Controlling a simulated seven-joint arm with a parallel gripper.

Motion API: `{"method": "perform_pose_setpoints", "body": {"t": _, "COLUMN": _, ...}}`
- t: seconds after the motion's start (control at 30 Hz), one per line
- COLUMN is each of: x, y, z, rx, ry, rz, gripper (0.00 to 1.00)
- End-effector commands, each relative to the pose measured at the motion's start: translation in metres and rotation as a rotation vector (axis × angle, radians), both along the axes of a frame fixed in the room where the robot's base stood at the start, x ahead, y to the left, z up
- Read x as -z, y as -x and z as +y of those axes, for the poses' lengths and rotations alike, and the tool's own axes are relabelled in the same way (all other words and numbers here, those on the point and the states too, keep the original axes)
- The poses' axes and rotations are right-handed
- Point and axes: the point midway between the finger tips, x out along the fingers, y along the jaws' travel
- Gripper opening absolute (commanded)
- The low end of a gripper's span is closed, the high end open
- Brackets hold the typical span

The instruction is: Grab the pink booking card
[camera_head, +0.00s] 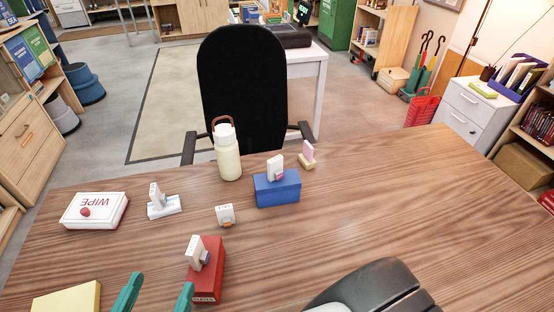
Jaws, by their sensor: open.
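A small pink card (308,150) stands upright in a pale yellow base (307,164) on the wooden desk, toward its far edge and right of the blue box. My gripper (160,284) shows at the bottom left as two teal fingers, spread apart with nothing between them. It is well to the lower left of the pink card and touches no card. Writing on the pink card is too small to read.
A blue box (278,192) with a white card stands beside the pink card. A cream bottle (228,158), red box (207,282), WIPE box (107,208), white card stand (164,207), small white block (225,213) and yellow pad (66,298) share the desk (420,200).

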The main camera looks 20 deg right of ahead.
Motion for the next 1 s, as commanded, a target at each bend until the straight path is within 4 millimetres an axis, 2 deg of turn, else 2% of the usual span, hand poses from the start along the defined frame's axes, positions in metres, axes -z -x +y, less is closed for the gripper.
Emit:
{"method": "perform_pose_setpoints", "body": {"t": 0.03, "x": -0.014, "y": 0.0, "z": 0.0, "rx": 0.001, "ry": -0.006, "rz": 0.002, "gripper": 0.85}}
{"method": "perform_pose_setpoints", "body": {"t": 0.23, "x": -0.061, "y": 0.0, "z": -0.001, "rx": 0.001, "ry": -0.006, "rz": 0.002, "gripper": 0.85}}
{"method": "perform_pose_setpoints", "body": {"t": 0.3, "x": -0.05, "y": -0.022, "z": 0.0, "rx": 0.074, "ry": -0.01, "rz": 0.023, "gripper": 0.85}}
{"method": "perform_pose_setpoints", "body": {"t": 0.47, "x": -0.038, "y": -0.066, "z": -0.002, "rx": 0.201, "ry": -0.034, "rz": 0.074, "gripper": 0.85}}
{"method": "perform_pose_setpoints", "body": {"t": 0.57, "x": -0.031, "y": -0.1, "z": -0.008, "rx": 0.289, "ry": -0.053, "rz": 0.105, "gripper": 0.85}}
{"method": "perform_pose_setpoints", "body": {"t": 0.67, "x": -0.025, "y": -0.144, "z": -0.022, "rx": 0.389, "ry": -0.081, "rz": 0.137, "gripper": 0.85}}
{"method": "perform_pose_setpoints", "body": {"t": 0.77, "x": -0.02, "y": -0.2, "z": -0.048, "rx": 0.505, "ry": -0.116, "rz": 0.167, "gripper": 0.85}}
{"method": "perform_pose_setpoints", "body": {"t": 0.8, "x": -0.019, "y": -0.224, "z": -0.063, "rx": 0.552, "ry": -0.132, "rz": 0.18, "gripper": 0.85}}
{"method": "perform_pose_setpoints", "body": {"t": 0.87, "x": -0.019, "y": -0.261, "z": -0.09, "rx": 0.62, "ry": -0.156, "rz": 0.193, "gripper": 0.85}}
{"method": "perform_pose_setpoints", "body": {"t": 0.9, "x": -0.02, "y": -0.285, "z": -0.111, "rx": 0.663, "ry": -0.171, "rz": 0.2, "gripper": 0.85}}
{"method": "perform_pose_setpoints", "body": {"t": 0.97, "x": -0.022, "y": -0.317, "z": -0.146, "rx": 0.722, "ry": -0.191, "rz": 0.207, "gripper": 0.85}}
{"method": "perform_pose_setpoints", "body": {"t": 1.0, "x": -0.024, "y": -0.335, "z": -0.17, "rx": 0.756, "ry": -0.202, "rz": 0.209, "gripper": 0.85}}
